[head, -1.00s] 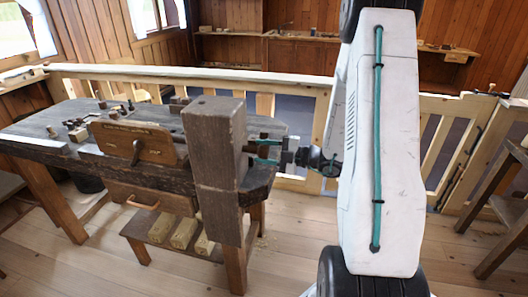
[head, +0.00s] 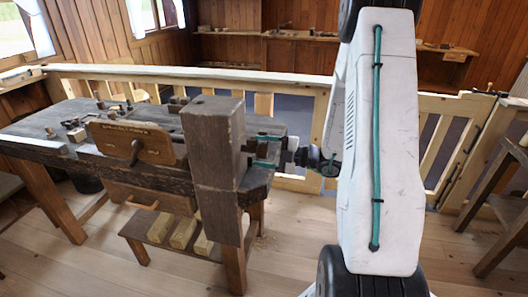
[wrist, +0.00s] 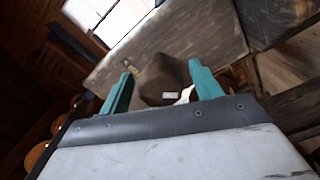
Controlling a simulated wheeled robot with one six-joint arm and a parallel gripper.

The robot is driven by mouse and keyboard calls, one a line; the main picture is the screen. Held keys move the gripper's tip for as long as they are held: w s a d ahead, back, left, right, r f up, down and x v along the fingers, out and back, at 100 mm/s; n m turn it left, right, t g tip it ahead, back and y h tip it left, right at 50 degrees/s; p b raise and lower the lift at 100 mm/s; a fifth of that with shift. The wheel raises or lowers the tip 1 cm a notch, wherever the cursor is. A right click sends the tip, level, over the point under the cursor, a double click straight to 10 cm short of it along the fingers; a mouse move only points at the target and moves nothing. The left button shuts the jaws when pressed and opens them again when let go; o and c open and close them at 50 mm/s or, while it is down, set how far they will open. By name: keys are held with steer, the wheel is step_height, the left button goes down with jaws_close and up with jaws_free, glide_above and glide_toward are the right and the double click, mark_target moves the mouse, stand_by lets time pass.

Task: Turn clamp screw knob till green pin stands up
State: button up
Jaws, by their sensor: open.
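A dark brown rounded knob (wrist: 160,78) sits against a grey wooden face in the wrist view; I take it as the clamp screw knob. My gripper (wrist: 160,88) is open, with one teal finger on each side of the knob. Whether the fingers touch it I cannot tell. A small pale tag shows on the knob's near side. In the head view my gripper (head: 266,151) is at the right side of the thick upright wooden post (head: 213,160), and the knob is hard to make out. I cannot make out a green pin in either view.
The dark workbench (head: 40,125) carries a brown lettered board (head: 130,141) with a dark handle, and several small wooden pieces. A pale wooden rail (head: 200,74) runs behind it. A stool (head: 505,170) stands at the right.

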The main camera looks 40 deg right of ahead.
mark_target(268, 151)
steer(key=v, duration=0.7)
steer(key=shift+s+d, duration=0.25)
steer(key=shift+s, duration=0.05)
stand_by(0.6)
steer(key=n, duration=1.5)
steer(key=w+a+n, duration=0.1)
steer(key=n, duration=0.7)
steer(key=shift+a+r+n, duration=0.1)
steer(key=shift+r+n, duration=0.05)
steer(key=shift+n, duration=0.15)
steer(key=x, duration=0.8)
